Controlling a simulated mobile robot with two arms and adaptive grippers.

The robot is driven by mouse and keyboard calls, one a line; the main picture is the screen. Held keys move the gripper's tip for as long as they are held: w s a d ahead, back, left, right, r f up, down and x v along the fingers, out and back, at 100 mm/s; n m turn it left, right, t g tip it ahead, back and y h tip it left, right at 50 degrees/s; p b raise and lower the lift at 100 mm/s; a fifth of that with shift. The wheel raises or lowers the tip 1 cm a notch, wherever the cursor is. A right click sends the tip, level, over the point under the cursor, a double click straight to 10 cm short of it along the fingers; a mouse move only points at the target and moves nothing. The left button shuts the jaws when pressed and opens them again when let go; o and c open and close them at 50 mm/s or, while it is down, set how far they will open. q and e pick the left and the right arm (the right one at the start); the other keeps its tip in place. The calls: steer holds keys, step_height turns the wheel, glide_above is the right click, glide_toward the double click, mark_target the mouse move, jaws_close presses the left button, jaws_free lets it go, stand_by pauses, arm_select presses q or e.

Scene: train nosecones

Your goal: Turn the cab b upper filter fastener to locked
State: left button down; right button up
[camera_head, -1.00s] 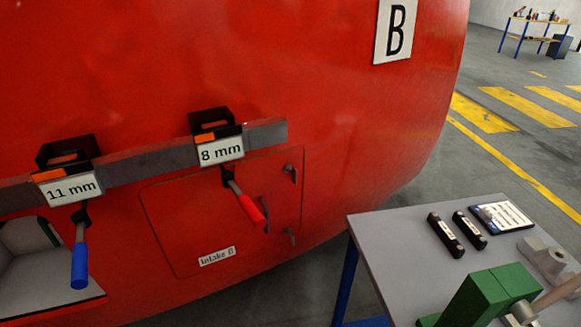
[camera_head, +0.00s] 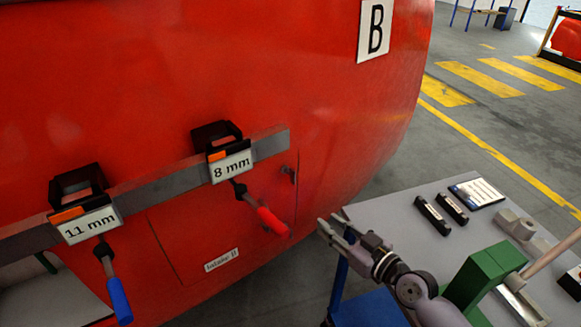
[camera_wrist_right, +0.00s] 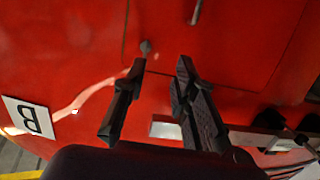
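The red cab nose has a hatch with a thin outlined edge and an intake label (camera_head: 222,260). A small dark grey fastener, the upper one (camera_head: 288,172), sits at the hatch's upper right corner. It also shows in the right wrist view (camera_wrist_right: 145,47), just beyond my fingertips and between their lines. That view is turned over, with the B upside down. The fastener's exact angle is hard to tell. My right gripper (camera_head: 332,226) is open and empty, to the right of and below the fastener, apart from it. My left gripper is not in view.
A grey rail (camera_head: 150,187) holds an 11 mm tool with a blue handle (camera_head: 119,300) and an 8 mm tool with a red handle (camera_head: 272,222), which hangs before the hatch. A grey table (camera_head: 400,205) with black blocks and a green fixture (camera_head: 485,275) stands at right.

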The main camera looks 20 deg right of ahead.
mark_target(295, 172)
step_height(295, 172, up, 5)
steer(key=w+d+t, duration=0.1)
steer(key=w, duration=0.1)
steer(key=p+x, duration=0.3)
steer(key=x, duration=1.3)
steer(key=shift+w+f, duration=0.2)
steer(key=shift+c, duration=0.5)
jaws_close()
